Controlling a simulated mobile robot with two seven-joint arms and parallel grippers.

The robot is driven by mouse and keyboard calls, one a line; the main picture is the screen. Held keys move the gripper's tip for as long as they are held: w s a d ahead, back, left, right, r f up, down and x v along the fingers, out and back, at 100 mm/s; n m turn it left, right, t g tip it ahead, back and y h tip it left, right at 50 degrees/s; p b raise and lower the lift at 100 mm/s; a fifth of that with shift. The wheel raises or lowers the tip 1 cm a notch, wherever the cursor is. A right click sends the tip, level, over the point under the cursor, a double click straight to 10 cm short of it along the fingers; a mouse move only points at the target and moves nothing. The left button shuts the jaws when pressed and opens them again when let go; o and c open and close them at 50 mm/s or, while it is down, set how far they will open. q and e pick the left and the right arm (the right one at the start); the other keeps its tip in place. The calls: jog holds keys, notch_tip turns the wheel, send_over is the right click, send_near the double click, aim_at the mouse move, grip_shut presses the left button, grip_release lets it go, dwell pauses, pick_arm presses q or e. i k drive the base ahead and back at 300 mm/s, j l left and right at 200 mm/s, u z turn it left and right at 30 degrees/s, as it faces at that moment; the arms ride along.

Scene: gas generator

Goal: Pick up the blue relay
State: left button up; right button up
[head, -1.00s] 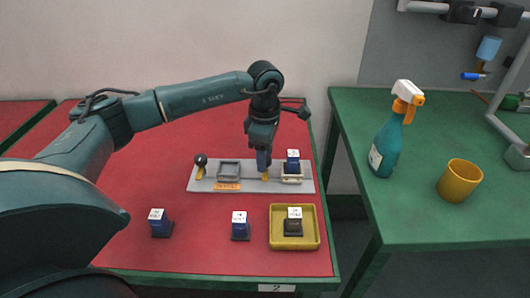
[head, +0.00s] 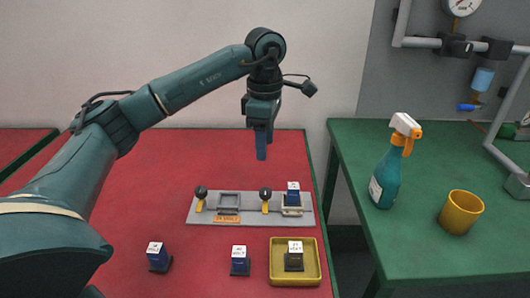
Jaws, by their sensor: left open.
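Three blue relays with white tops show in the head view. One blue relay (head: 159,258) stands on the red table at the front left, and another blue relay (head: 240,264) stands at the front middle. A third blue relay (head: 293,195) sits in the right socket of the grey panel (head: 276,220). My left gripper (head: 261,152) hangs above the back of the panel, pointing down, empty and clear of all relays. Its jaws are seen nearly edge-on. My right gripper is not in view.
A yellow tray (head: 275,277) holds a dark relay (head: 294,260) with a white top. The panel has an empty left socket (head: 228,202) and two levers (head: 265,198). A spray bottle (head: 386,178) and yellow cup (head: 459,213) stand on the green table (head: 430,255).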

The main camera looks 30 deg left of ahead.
aim_at(293, 200)
jog(key=k, duration=1)
